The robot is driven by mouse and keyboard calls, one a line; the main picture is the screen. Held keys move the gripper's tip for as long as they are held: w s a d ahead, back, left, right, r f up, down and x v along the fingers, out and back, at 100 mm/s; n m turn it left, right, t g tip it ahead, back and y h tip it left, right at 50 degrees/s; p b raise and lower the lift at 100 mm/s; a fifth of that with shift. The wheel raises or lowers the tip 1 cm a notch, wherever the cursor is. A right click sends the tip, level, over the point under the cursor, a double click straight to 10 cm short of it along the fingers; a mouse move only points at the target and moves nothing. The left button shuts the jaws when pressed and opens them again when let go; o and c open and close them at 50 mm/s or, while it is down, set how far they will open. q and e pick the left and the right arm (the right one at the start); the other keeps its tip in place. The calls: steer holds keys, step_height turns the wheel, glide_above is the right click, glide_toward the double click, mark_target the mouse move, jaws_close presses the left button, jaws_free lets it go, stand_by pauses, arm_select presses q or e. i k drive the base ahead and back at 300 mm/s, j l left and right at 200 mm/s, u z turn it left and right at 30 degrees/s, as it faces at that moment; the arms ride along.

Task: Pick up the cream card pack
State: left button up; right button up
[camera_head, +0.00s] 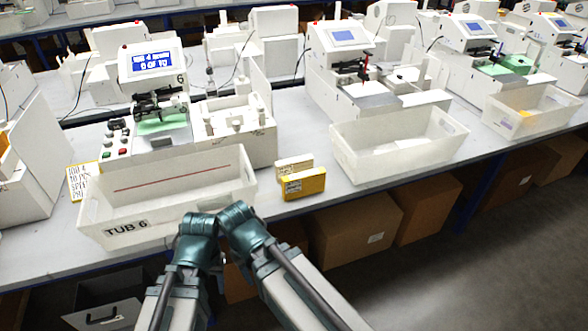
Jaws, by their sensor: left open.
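The cream card pack (294,165) lies on the bench between two white tubs. It is right behind a yellow card pack (304,184), which hides its lower front. My left gripper (199,222) is at the front of the tub marked TUB 6, left of and nearer than the cream pack. It is open and apart from the pack, and its fingers are hard to make out. A second teal joint (243,222) of mine is beside it. No right gripper fingers can be made out.
The TUB 6 tub (215,192) stands left of the packs, and another white tub (345,165) stands right of them. White plotter machines (150,75) line the bench behind. Cardboard boxes (355,228) are under the bench. A small bare strip of bench surrounds the packs.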

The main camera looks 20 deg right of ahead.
mark_target(295, 164)
steer(key=i+l, duration=0.1)
steer(key=l, duration=0.3)
steer(key=i+l, duration=0.1)
steer(key=l, duration=0.35)
steer(key=i+l, duration=0.1)
steer(key=l, duration=0.3)
steer(key=i+l, duration=0.1)
steer(key=l, duration=0.3)
